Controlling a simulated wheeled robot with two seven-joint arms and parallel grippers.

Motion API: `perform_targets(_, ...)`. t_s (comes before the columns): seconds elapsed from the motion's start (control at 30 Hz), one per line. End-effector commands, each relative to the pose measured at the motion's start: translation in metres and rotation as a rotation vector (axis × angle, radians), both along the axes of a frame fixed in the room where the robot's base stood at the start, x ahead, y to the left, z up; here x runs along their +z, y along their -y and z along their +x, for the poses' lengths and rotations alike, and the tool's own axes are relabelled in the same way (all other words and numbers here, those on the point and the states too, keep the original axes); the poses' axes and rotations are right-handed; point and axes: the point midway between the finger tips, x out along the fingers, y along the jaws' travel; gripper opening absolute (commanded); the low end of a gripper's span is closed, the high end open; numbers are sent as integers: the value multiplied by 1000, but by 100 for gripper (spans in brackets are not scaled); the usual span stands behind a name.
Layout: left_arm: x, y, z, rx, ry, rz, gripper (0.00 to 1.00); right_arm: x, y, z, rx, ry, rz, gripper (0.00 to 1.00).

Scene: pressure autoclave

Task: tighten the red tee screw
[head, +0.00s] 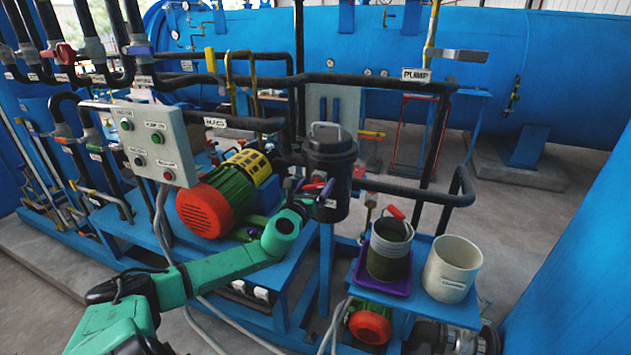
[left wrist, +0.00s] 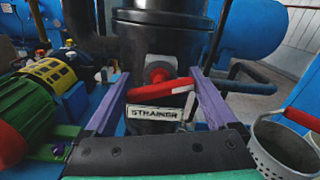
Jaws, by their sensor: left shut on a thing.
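The red tee screw (left wrist: 162,88) sits on the front of the black strainer housing (left wrist: 165,45), with its crossbar slightly tilted, the right end higher. A white STRAINER label (left wrist: 156,114) hangs just below it. My left gripper (left wrist: 160,78) has its two purple fingers on either side of the bar and is shut on it by the ends. In the head view my left gripper (head: 318,189) is at the front of the black strainer (head: 331,160), and it mostly hides the screw. The strainer's lid with its handle is on top. My right gripper is not in view.
At right, a grey perforated basket (head: 389,250) in a purple tray (head: 372,281) and a white bucket (head: 452,268) stand on a blue shelf. Black pipes run around the strainer.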

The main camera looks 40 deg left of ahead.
Motion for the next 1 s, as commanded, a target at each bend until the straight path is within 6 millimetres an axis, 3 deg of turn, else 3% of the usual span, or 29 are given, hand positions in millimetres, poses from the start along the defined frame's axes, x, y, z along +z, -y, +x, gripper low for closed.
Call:
perform_targets(0.5, 1, 0, 0, -1, -109, 310, 36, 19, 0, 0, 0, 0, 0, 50)
perform_targets(1.0, 0, 0, 0, 0, -124, 356, 36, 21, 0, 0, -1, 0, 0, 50)
